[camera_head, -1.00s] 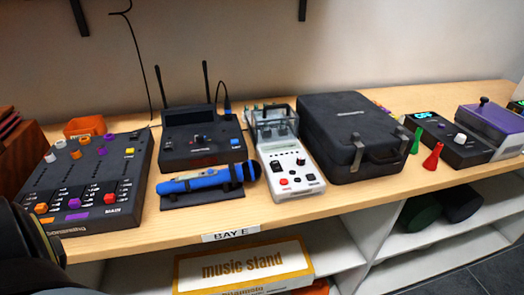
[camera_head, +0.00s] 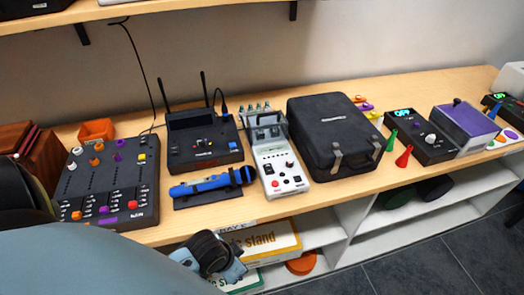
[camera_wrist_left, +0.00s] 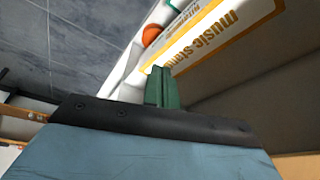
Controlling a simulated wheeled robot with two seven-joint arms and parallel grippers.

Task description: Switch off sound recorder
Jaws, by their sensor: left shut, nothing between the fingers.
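A white and grey device (camera_head: 279,168) with a clear top, a red button and dark knobs stands on the wooden shelf, right of the blue microphone; it looks like the sound recorder. Whether it is on cannot be read. My left arm comes in from the lower left in the head view, its dark wrist (camera_head: 212,252) below and in front of the shelf edge. In the left wrist view my left gripper (camera_wrist_left: 164,88) shows green fingers, shut and empty, apart from the devices. My right gripper is not in view.
A mixer (camera_head: 108,183), a receiver with antennas (camera_head: 203,146), a blue microphone (camera_head: 208,185) and a black case (camera_head: 334,134) crowd the shelf. Red (camera_head: 404,157) and green cones stand right of the case. A music stand box (camera_head: 268,241) lies on the lower shelf.

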